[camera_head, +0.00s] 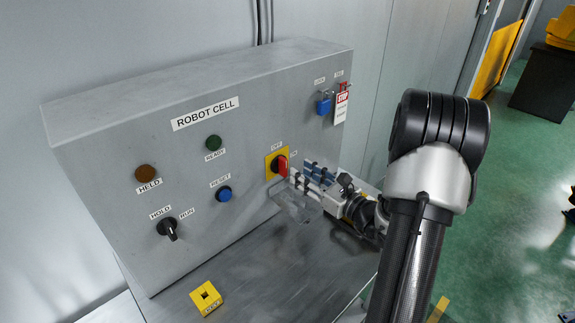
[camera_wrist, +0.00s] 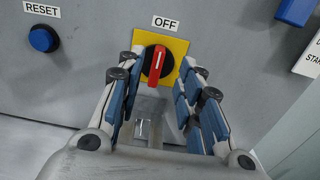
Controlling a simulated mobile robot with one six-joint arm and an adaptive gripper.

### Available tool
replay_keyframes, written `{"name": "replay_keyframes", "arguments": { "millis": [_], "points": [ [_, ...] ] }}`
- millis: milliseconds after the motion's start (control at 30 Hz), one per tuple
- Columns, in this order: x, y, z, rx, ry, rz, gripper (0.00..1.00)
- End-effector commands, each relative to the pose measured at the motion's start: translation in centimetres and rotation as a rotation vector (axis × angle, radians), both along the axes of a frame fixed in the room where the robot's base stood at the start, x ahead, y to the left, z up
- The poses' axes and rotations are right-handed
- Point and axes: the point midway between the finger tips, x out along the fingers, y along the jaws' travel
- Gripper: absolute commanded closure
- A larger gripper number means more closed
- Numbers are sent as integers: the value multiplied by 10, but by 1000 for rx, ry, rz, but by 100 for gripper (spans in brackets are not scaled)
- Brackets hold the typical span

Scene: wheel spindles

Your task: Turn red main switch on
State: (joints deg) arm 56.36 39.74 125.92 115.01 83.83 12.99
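The red main switch (camera_head: 282,166) is a red handle on a black round base and a yellow plate, on the front of the grey panel. In the wrist view the red handle (camera_wrist: 154,70) stands near upright, its white mark towards the OFF label (camera_wrist: 166,23). My gripper (camera_head: 300,170) is in front of the switch. In the wrist view its blue-padded fingers (camera_wrist: 160,78) are spread to the left and right of the handle, with gaps visible on both sides. The gripper is open and holds nothing. An ON label shows partly beside the switch in the head view.
The blue RESET button (camera_head: 224,194) and black HOLD/RUN knob (camera_head: 168,229) are left of the switch. A blue padlock (camera_head: 324,105) and a red-white tag (camera_head: 341,106) hang upper right. A yellow block (camera_head: 206,298) lies on the metal shelf (camera_head: 270,275) below.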

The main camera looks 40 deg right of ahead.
Motion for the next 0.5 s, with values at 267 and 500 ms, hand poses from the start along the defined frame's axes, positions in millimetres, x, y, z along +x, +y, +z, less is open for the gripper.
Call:
{"name": "replay_keyframes", "arguments": {
  "millis": [267, 500],
  "points": [
    [52, 9, 0, -2, 0, 4, 67],
    [69, 10, 0, 0, 0, 1, 67]
  ]
}}
